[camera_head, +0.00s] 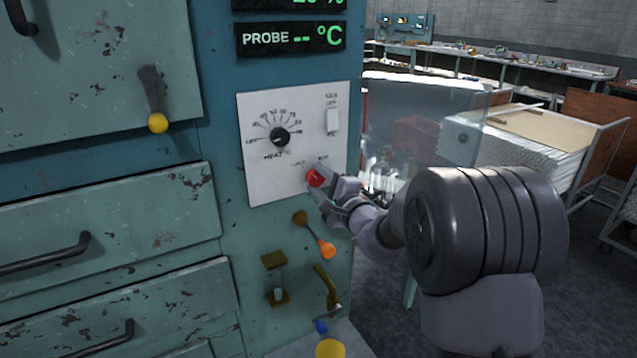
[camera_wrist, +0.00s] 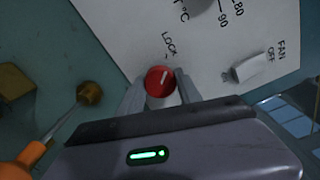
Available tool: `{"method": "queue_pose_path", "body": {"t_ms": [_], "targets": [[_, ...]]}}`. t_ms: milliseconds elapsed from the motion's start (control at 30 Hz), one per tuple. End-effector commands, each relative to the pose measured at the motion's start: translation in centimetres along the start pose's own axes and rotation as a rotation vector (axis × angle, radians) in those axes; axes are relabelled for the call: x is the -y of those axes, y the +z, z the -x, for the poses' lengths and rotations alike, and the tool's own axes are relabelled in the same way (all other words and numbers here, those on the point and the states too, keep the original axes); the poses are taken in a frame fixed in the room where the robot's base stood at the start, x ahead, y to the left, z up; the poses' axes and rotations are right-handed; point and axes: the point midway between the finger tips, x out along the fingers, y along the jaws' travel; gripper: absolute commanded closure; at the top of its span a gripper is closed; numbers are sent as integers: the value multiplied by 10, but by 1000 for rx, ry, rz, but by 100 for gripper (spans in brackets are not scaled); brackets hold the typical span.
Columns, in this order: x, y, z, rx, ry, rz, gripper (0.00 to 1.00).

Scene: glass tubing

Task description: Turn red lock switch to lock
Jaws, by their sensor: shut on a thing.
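The red lock switch (camera_head: 315,177) is a small round red knob low on a white control panel (camera_head: 262,178). In the wrist view the red knob (camera_wrist: 159,81) has a white pointer line, which points up and slightly right. The word LOCK is printed above it, a little to the right; the other label is not readable. My gripper (camera_head: 323,188) comes in from the right and is shut on the red knob. In the wrist view the fingers of my gripper (camera_wrist: 160,95) sit on both sides of the knob.
The heat dial (camera_head: 280,136) and the white fan switch (camera_head: 333,121) are above the knob on the same panel. An orange-handled lever (camera_head: 321,243) and brass valve fittings (camera_head: 327,286) stick out below. A yellow knob (camera_head: 158,123) is at left. Carts and benches stand behind at right.

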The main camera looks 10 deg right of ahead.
Motion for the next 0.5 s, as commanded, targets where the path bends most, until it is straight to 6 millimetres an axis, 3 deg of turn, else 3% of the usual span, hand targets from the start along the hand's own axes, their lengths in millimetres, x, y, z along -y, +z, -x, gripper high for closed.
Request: {"method": "queue_pose_path", "body": {"t_ms": [500], "targets": [[-1, 0, 0, 0, 1, 106, 99]]}}
